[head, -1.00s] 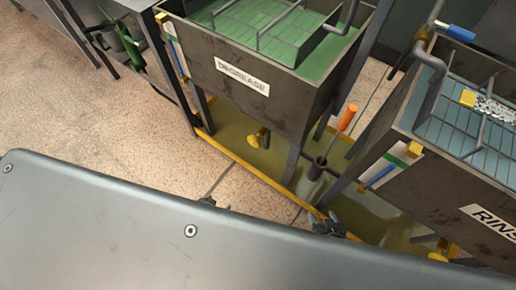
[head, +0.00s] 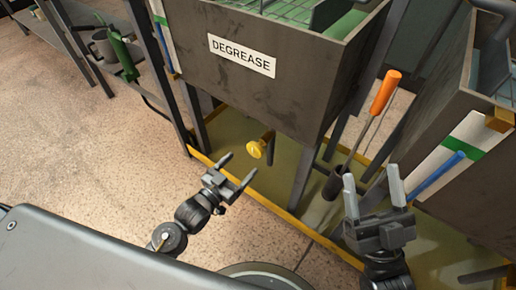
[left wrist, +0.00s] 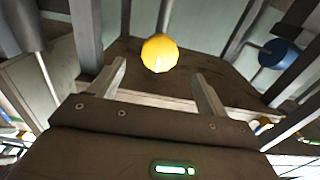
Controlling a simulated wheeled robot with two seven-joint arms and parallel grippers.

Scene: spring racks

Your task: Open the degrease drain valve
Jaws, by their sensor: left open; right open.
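The degrease tank (head: 215,82) stands on legs and carries a white DEGREASE label (head: 241,55). Its yellow drain valve knob (head: 257,148) sticks out beneath the tank, toward me. My left gripper (head: 238,172) is open and empty, a little in front of and below the knob. In the left wrist view the yellow knob (left wrist: 160,53) appears beyond and between the open fingertips, apart from them. My right gripper (head: 371,188) is open and empty to the right, below an orange-handled tool.
The orange-handled tool (head: 385,92) stands in a dark holder (head: 334,184) between the tanks. The rinse tank (head: 455,195) is at right. A yellow-edged tray (head: 315,236) lies under the tanks. A rack with a grey pot (head: 103,45) and green item is at left. Floor at left is clear.

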